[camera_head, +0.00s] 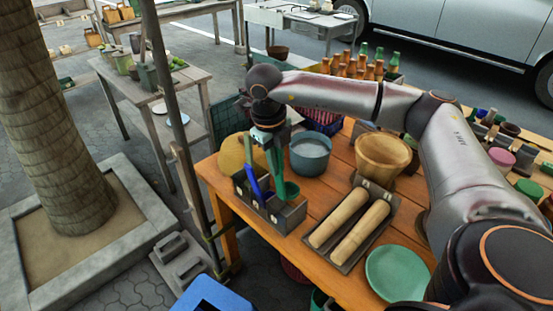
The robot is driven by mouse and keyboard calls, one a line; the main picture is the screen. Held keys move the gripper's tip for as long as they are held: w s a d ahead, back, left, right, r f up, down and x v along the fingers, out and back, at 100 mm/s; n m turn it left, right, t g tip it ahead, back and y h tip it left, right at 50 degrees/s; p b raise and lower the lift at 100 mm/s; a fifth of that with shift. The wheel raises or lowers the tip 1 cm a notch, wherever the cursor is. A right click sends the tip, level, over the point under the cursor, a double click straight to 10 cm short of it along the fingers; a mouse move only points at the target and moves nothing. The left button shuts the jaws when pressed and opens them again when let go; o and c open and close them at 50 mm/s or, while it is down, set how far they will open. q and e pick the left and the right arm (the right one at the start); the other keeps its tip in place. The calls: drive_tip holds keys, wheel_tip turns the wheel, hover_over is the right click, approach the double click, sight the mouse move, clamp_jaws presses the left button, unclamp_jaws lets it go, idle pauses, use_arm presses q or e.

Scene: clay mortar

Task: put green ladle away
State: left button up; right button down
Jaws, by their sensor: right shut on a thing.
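The green ladle (289,189) hangs steeply below my right gripper (270,140), which is shut on its handle. The ladle's bowl is low, at the right part of a dark grey divided holder (288,220) at the table's left edge. I cannot tell whether the bowl is inside a compartment or just above it. A blue utensil (252,180) stands tilted in the holder, left of the green ladle. My right arm reaches across from the right. My left gripper is not in view.
A green plate (394,272) lies nearer. A round tan object (231,153) is behind the holder. A pole (176,120) stands close left of the table.

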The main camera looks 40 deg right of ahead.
wheel_tip(320, 180, down, 9)
drive_tip(key=b, duration=0.5)
drive_tip(key=shift+r+b, duration=0.15)
drive_tip(key=shift+b, duration=0.25)
drive_tip(key=c, duration=0.8)
unclamp_jaws()
drive_tip(key=shift+c, duration=0.2)
drive_tip(key=shift+r, duration=0.1)
